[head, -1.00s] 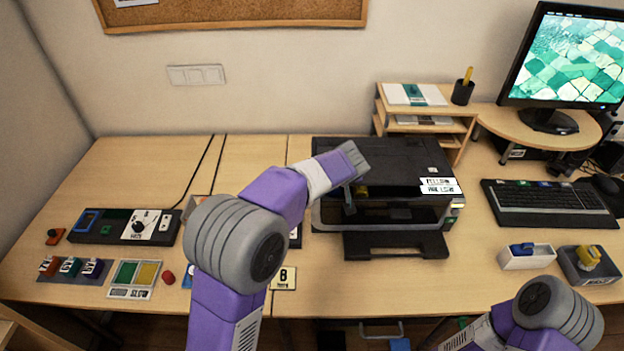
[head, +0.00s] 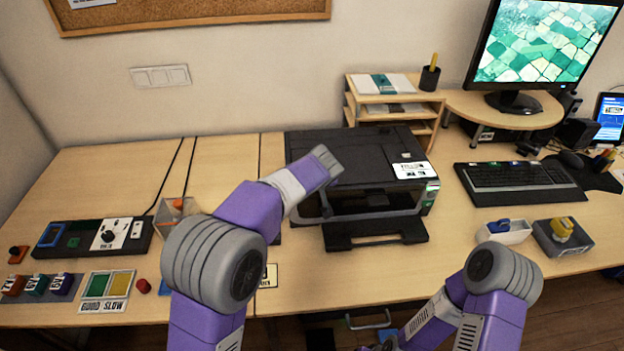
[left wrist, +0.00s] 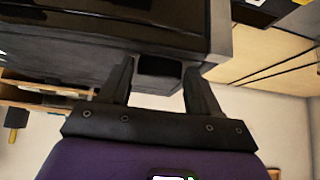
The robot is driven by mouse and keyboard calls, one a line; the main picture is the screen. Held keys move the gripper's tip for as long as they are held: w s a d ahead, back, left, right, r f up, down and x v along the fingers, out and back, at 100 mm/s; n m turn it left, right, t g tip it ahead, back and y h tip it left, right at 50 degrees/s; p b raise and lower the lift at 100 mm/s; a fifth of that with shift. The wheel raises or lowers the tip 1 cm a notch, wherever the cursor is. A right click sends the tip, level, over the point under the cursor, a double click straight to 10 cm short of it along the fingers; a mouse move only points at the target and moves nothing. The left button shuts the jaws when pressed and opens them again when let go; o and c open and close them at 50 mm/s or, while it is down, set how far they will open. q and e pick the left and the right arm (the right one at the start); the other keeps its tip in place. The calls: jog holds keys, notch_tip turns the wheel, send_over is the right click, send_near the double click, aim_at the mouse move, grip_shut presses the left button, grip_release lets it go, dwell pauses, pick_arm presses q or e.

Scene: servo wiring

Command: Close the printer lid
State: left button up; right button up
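The black printer (head: 352,150) stands on the desk in the head view. Its lid (head: 335,143) lies flat across the top, with no open gap that I can make out. The front tray (head: 375,232) sticks out toward me. A green light (head: 432,187) shows at its right front corner.
A paper shelf (head: 395,110) stands behind the printer, with the monitor (head: 545,45) and keyboard (head: 518,180) to the right. A clear box (head: 175,215) and control panel (head: 95,237) are on the left. Small bins (head: 505,233) sit at the front right.

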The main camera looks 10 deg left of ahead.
pick_arm(q)
jog(key=o, duration=0.3)
jog(key=shift+r, duration=0.15)
jog(key=shift+r, duration=0.1)
jog(key=p+v, duration=0.1)
jog(key=v, duration=0.6)
jog(key=shift+s, duration=0.2)
jog(key=shift+r+p, duration=0.15)
jog(key=shift+p, duration=0.15)
